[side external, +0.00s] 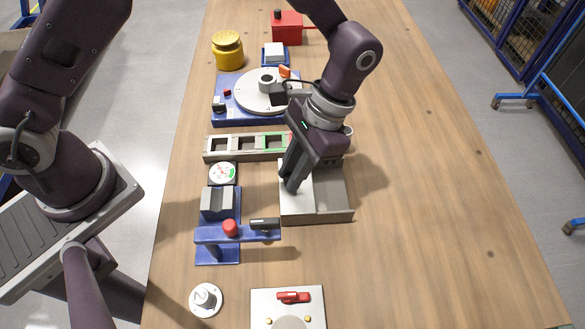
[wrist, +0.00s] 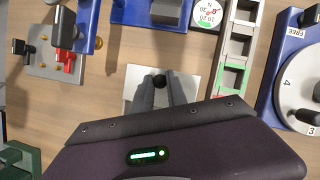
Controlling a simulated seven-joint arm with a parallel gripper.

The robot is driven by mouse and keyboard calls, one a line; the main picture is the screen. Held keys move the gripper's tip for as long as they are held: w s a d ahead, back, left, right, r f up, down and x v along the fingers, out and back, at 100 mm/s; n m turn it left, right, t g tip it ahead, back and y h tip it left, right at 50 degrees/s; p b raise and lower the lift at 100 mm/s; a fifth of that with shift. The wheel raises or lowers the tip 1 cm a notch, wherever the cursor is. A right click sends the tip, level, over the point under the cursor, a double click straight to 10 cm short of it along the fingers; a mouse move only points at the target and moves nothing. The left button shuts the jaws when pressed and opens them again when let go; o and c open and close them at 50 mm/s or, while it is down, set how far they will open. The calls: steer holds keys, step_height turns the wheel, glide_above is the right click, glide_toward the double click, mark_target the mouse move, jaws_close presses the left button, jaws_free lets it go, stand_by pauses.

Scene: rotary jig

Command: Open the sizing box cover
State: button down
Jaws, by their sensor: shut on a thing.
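The sizing box (side external: 335,216) is a grey tray-like box in the middle of the table in the side view. Its pale flat cover (side external: 300,208) lies over the left part; the right part is uncovered and shows a bare grey floor. In the wrist view the cover (wrist: 135,77) is a pale plate with a small black knob (wrist: 159,81). My gripper (side external: 291,187) points down onto the cover. In the wrist view, my gripper's fingers (wrist: 160,84) are shut on the knob, one on each side. My wrist hides the back of the box.
Left of the box stand a blue fixture (side external: 218,250) with a red knob and a dial gauge (side external: 223,173). Behind are a slotted tray (side external: 220,148) and a rotary table (side external: 255,92). A plate with a red handle (side external: 293,297) lies in front. The table's right side is clear.

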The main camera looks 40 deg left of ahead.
glide_above(325, 192)
steer(key=shift+w, duration=0.1)
stand_by(0.4)
steer(key=c, duration=1.3)
jaws_free()
steer(key=v, duration=0.7)
steer(key=shift+a+r, duration=0.1)
